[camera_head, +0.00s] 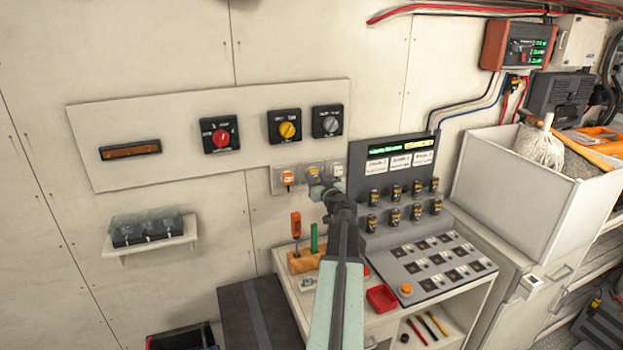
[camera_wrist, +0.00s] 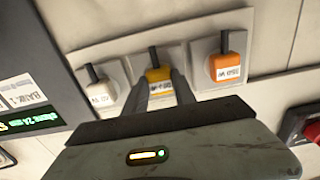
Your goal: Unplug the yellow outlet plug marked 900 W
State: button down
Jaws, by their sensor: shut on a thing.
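A yellow plug (camera_wrist: 157,75) sits at the middle socket of a row of three in the wrist view. Its cord leads off from the plug's far end. Its white label is partly covered and too small to read. My gripper (camera_wrist: 162,88) is shut on this plug, one finger on each side. In the head view my gripper (camera_head: 318,184) reaches the wall sockets, where the yellow plug (camera_head: 313,171) shows just above it. An orange plug (camera_wrist: 229,66) is at the socket on the right in the wrist view, and a white plug (camera_wrist: 100,94) at the one on the left.
The neighbouring plugs are close on both sides. A dark control panel (camera_head: 392,160) stands right of the sockets in the head view. A wall panel with rotary switches (camera_head: 220,134) is above. A wooden tool holder (camera_head: 305,262) stands on the bench below.

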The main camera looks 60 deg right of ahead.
jog(key=shift+s, duration=0.1)
jog(key=v, duration=0.5)
jog(key=shift+s+a, duration=0.3)
jog(key=shift+a, duration=0.05)
dwell(0.8)
dwell(0.4)
